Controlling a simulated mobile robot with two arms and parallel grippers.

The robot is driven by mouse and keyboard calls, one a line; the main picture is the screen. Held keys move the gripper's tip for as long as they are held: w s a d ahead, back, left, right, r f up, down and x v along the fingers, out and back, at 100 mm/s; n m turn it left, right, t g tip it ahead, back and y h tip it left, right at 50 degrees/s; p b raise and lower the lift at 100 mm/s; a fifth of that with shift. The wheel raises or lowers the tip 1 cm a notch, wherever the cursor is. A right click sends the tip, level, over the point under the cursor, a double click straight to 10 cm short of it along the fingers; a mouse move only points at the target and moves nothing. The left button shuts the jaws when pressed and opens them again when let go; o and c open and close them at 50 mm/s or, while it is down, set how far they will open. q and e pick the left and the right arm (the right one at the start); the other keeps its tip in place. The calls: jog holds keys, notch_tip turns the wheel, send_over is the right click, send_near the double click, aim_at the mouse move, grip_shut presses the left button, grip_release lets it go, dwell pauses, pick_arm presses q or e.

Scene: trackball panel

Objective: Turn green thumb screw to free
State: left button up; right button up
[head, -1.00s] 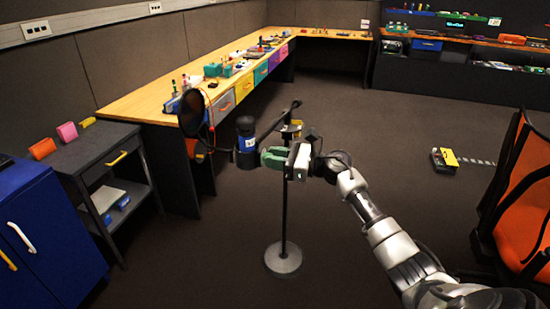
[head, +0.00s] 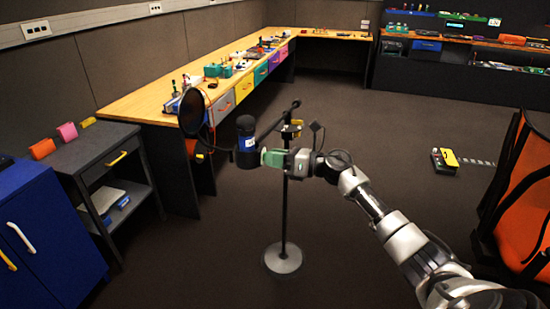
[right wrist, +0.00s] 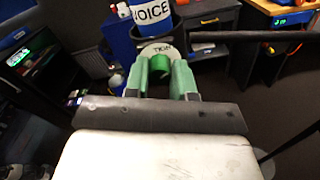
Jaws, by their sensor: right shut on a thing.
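A black microphone with a blue label (head: 246,142) hangs upright on a boom stand (head: 285,205). The label, reading "VOICE" (right wrist: 152,11), shows at the top of the right wrist view. My right gripper (head: 267,157) points left at the mount just beside the microphone. In the right wrist view its two green fingers (right wrist: 160,74) are shut on the green thumb screw (right wrist: 160,63), one on each side. A pale disc with partly hidden lettering (right wrist: 158,49) sits behind the screw. In the head view the fingers hide the screw. My left gripper is not in view.
A round black pop filter (head: 193,110) stands left of the microphone. The stand's round grey base (head: 284,258) rests on open carpet. A long workbench (head: 150,104) runs behind at left, a dark side cart (head: 92,150) is at left, and an orange chair (head: 520,200) is at right.

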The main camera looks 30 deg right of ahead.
jog(key=shift+f+m+p, duration=0.1)
jog(key=shift+m+p, duration=5)
jog(key=shift+m, duration=7)
jog(key=o, duration=0.9)
jog(key=shift+d, duration=0.1)
